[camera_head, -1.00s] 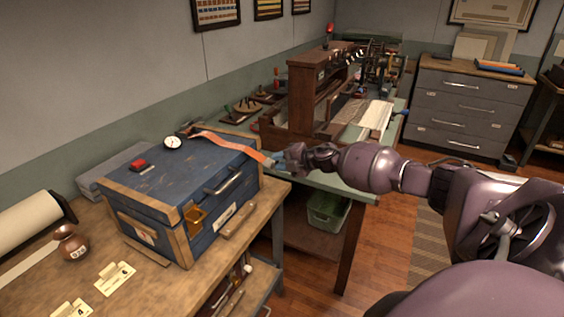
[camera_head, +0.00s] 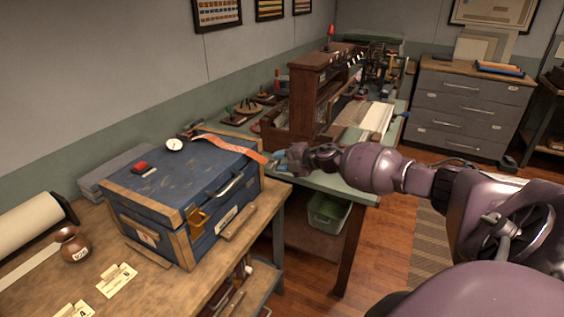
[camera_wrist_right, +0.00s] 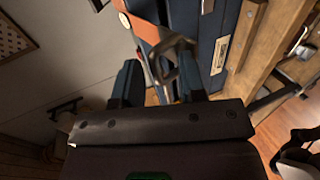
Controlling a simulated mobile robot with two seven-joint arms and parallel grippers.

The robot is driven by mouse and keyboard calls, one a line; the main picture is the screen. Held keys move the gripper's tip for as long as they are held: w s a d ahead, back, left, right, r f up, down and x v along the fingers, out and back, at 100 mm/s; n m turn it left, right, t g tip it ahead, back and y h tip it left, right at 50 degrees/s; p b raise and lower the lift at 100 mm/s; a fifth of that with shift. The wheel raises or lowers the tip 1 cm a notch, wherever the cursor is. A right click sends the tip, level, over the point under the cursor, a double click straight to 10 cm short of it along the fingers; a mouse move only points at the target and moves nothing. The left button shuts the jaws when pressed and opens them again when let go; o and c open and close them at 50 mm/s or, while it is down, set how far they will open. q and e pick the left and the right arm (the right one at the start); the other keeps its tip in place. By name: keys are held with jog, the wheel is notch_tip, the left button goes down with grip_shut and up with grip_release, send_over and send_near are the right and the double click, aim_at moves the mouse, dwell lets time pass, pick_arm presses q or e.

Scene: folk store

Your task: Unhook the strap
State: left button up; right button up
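An orange strap (camera_head: 228,147) lies across the lid of a blue chest (camera_head: 195,178) with wooden edges. Its free end reaches past the chest's right side towards my right gripper (camera_head: 279,160). In the right wrist view the strap (camera_wrist_right: 142,22) runs down to a grey metal ring or hook (camera_wrist_right: 173,47). There the gripper's two dark blue fingers (camera_wrist_right: 158,72) stand apart, with the ring at the gap between them. I see no firm grip on it. What the ring hangs on is not clear. My left gripper is out of view.
A white dial (camera_head: 174,145) and a red block (camera_head: 140,167) are on the lid. The chest stands on a wooden bench (camera_head: 185,282) with a copper pot (camera_head: 72,247) and paper cards. A green table (camera_head: 335,185) with a wooden rack stands behind my right gripper.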

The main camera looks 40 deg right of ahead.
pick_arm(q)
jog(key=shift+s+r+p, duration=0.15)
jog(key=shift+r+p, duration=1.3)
pick_arm(e)
jog(key=s+d+r, duration=0.2)
jog(key=s+r, duration=0.4)
jog(key=r, duration=0.2)
jog(key=shift+d+r, duration=0.2)
jog(key=shift+r, duration=0.15)
jog(key=shift+s, duration=0.1)
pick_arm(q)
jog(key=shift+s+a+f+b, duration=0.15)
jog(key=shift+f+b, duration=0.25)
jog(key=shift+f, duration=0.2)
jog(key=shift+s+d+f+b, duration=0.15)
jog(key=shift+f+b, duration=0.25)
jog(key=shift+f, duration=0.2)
pick_arm(e)
jog(key=v, duration=1.1)
